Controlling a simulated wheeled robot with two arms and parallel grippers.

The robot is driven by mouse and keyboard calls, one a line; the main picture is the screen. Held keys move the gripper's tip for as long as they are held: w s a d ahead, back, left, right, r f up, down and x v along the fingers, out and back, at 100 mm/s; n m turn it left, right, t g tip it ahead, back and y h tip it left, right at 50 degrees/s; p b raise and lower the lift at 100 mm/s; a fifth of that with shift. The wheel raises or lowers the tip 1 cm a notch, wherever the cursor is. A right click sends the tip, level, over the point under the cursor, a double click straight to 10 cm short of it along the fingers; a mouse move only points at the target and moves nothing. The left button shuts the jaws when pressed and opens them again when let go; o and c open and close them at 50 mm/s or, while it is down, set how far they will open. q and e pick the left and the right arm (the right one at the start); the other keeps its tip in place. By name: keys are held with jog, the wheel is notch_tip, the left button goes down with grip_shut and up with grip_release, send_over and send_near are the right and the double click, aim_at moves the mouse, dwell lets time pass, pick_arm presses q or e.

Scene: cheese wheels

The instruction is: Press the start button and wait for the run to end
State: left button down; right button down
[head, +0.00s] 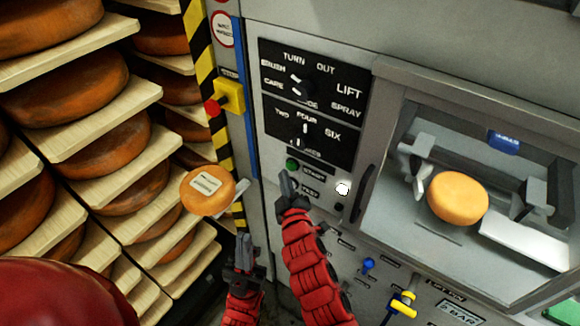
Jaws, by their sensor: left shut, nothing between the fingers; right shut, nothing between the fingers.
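The green start button (292,165) sits on the grey machine front, left of its START label (313,172). My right gripper (286,180) is shut and empty, its tip just below the green button in the picture; I cannot tell whether it touches the panel. My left gripper (243,245) is shut and empty, lower and further left, in front of the machine's left edge. A round white lamp (343,188) looks bright to the right of the buttons. An orange cheese wheel (457,197) is inside the machine behind the window, beside metal arms.
Above the button is a black dial panel (310,105). A red emergency stop (212,107) on a yellow box is at upper left. A labelled cheese (207,191) is beside the striped post. Racks of cheese wheels (65,90) fill the left. Blue (368,264) and yellow (403,303) valves stick out below.

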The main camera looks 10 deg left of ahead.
dwell(0.3)
jog(key=shift+w+d, duration=0.15)
jog(key=shift+w, duration=0.25)
